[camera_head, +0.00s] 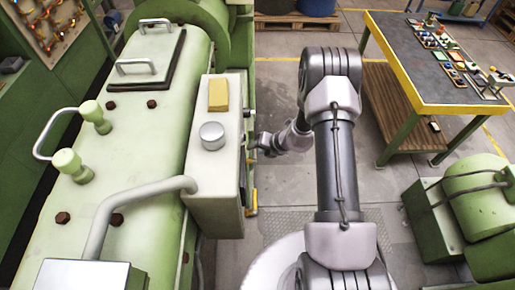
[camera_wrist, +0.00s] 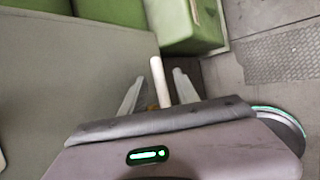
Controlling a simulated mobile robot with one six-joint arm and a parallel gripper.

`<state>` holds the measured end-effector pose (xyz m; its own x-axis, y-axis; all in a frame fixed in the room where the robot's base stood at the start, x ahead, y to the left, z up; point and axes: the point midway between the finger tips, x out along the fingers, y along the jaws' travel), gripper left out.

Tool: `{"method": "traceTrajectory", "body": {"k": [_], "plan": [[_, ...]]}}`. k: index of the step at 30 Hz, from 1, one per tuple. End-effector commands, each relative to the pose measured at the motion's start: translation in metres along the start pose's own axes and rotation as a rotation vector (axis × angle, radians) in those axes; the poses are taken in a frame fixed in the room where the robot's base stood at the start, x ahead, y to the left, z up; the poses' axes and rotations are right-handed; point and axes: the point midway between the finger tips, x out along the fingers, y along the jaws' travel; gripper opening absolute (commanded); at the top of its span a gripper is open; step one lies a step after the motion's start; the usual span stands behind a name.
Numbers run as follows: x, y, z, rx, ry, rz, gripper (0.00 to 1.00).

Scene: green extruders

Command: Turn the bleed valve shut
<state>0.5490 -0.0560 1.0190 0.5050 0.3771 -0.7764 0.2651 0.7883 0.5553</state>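A pale, rod-like handle (camera_wrist: 157,78) stands out between the two fingers of my gripper (camera_wrist: 160,84) in the wrist view. It may belong to the bleed valve, but I cannot tell for sure. The fingers are apart, one on each side of the handle, with visible gaps. In the head view my gripper (camera_head: 256,146) is at the right side of a pale box (camera_head: 212,185) on the green machine, its fingers mostly hidden. A small orange-yellow part shows low between the fingers in the wrist view.
The box top carries a grey round knob (camera_head: 212,135) and a yellow block (camera_head: 218,95). A thick pipe (camera_head: 130,205) joins the box on the left. A workbench (camera_head: 425,65) with small parts stands at the back right. A green motor (camera_head: 470,195) stands at the right.

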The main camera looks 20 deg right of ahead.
Motion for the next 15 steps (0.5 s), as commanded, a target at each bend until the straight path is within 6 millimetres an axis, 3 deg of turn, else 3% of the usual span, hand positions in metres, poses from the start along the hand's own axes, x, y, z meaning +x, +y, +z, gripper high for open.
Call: {"method": "traceTrajectory", "body": {"k": [4,7,15], "plan": [[-0.008,0.0,0.0,0.001,-0.001,0.0,0.37],[-0.027,0.0,0.001,0.002,-0.003,0.0,0.37],[-0.114,0.001,0.002,0.0,-0.005,-0.001,0.37]]}}
